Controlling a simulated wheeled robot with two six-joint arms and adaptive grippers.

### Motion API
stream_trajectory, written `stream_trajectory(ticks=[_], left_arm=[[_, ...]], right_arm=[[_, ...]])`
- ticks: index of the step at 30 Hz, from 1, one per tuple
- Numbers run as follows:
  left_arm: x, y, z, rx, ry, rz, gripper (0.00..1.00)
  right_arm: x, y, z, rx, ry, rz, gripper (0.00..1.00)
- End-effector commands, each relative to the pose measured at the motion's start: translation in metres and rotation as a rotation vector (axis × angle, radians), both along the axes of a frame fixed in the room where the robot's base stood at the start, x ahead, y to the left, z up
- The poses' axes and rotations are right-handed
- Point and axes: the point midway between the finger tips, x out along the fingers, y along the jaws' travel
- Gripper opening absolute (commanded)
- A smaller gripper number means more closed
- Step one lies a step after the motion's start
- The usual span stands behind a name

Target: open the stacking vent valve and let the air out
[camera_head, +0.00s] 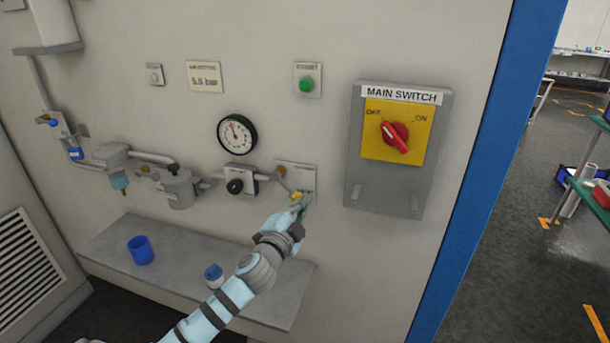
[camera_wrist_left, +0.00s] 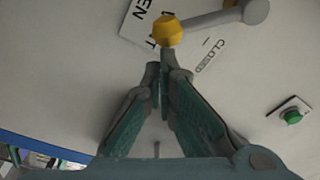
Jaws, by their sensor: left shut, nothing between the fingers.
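The vent valve is on a pale plate (camera_head: 288,172) on the wall, right of the pipe line. In the wrist view its grey lever (camera_wrist_left: 215,20) runs from a round pivot at top right to a yellow knob (camera_wrist_left: 168,31). The knob is beside the "OPEN" label (camera_wrist_left: 146,20); the "CLOSED" label (camera_wrist_left: 209,56) is to the right below the lever. My left gripper (camera_head: 303,203) is at the valve, partly covering it in the head view. In the wrist view its fingers are shut and empty, tips just below the knob; whether they touch it I cannot tell.
A round gauge (camera_head: 237,133) and black regulator knob (camera_head: 235,186) are left of the valve. The main switch (camera_head: 394,137) is to the right, its red handle toward OFF. A shelf (camera_head: 190,256) below holds a blue cup (camera_head: 141,250) and a blue-and-white item (camera_head: 213,276).

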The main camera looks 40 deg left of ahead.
Motion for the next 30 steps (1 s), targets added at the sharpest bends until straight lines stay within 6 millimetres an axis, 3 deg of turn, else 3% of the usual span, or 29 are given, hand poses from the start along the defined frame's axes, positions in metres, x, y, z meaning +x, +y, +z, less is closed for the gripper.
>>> stream_trajectory(ticks=[17, 26, 30], left_arm=[[-0.011, 0.031, -0.035, 0.496, 0.174, 0.000, 0.00], [-0.011, 0.027, -0.034, 0.487, 0.169, 0.000, 0.00], [-0.012, 0.010, -0.031, 0.483, 0.170, 0.003, 0.00]], right_arm=[[0.000, 0.000, 0.011, 0.000, 0.000, 0.000, 0.57], [0.000, 0.000, 0.012, 0.000, 0.000, 0.000, 0.57], [0.000, 0.000, 0.023, 0.000, 0.000, 0.000, 0.57]])
